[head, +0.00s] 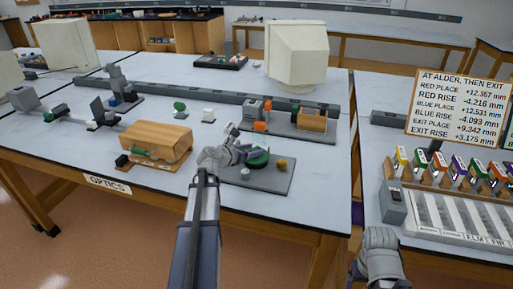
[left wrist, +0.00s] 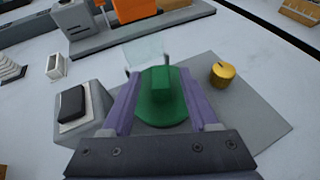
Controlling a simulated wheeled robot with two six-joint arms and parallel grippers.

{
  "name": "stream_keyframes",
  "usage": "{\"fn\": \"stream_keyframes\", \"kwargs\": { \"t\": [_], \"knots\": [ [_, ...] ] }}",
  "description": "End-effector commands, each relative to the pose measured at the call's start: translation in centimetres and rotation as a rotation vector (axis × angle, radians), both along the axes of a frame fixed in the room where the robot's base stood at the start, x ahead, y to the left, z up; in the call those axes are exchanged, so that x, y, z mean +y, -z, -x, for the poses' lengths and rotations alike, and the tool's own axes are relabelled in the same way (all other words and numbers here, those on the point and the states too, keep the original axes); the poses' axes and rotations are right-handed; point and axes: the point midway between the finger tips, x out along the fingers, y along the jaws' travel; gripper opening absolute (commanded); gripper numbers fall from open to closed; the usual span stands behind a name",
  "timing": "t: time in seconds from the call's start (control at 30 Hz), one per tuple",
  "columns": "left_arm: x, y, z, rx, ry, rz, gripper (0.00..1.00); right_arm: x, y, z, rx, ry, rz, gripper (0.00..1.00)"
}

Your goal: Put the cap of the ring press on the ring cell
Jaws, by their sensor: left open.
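A green round piece with a raised green grip bar (left wrist: 160,88), which looks like the ring press cap, sits at the grey base plate; it also shows in the head view (head: 259,158). My left gripper (left wrist: 159,80) is open, its purple fingers on either side of the green piece; I cannot tell if they touch it. In the head view the left gripper (head: 244,152) hangs over the plate (head: 275,184). I cannot make out the ring cell for sure. My right gripper (head: 381,240) is at the lower right, its fingers not clear.
A brass knob (left wrist: 222,74) stands right of the green piece; a grey block with a black top (left wrist: 77,108) stands left. A clear pane (left wrist: 146,52) is behind. A wooden box (head: 156,140) and a grey rail (head: 215,99) with optics parts are nearby.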

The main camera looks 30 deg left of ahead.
Motion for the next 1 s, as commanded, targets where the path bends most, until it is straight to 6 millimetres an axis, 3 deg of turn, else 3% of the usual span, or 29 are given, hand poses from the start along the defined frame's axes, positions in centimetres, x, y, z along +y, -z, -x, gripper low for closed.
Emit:
{"fn": "stream_keyframes", "kwargs": {
  "t": [0.1, 0.4, 0.6, 1.0],
  "knots": [
    [0.3, -1.5, 2.9, 0.001, -0.003, -0.001, 0.60, 0.0, -1.5, 0.0, 0.000, 0.000, 0.000, 0.85],
    [1.1, -3.2, 7.3, 0.001, -0.002, -0.001, 0.60, 0.0, -3.2, 0.0, 0.000, 0.000, 0.000, 0.85],
    [1.3, -3.5, 8.3, 0.001, 0.000, -0.001, 0.60, 0.0, -3.6, 0.0, 0.000, 0.000, 0.000, 0.85],
    [1.3, -3.5, 8.4, 0.000, 0.000, -0.001, 0.60, 0.0, -3.5, 0.0, 0.000, 0.000, 0.000, 0.85]
  ]
}}
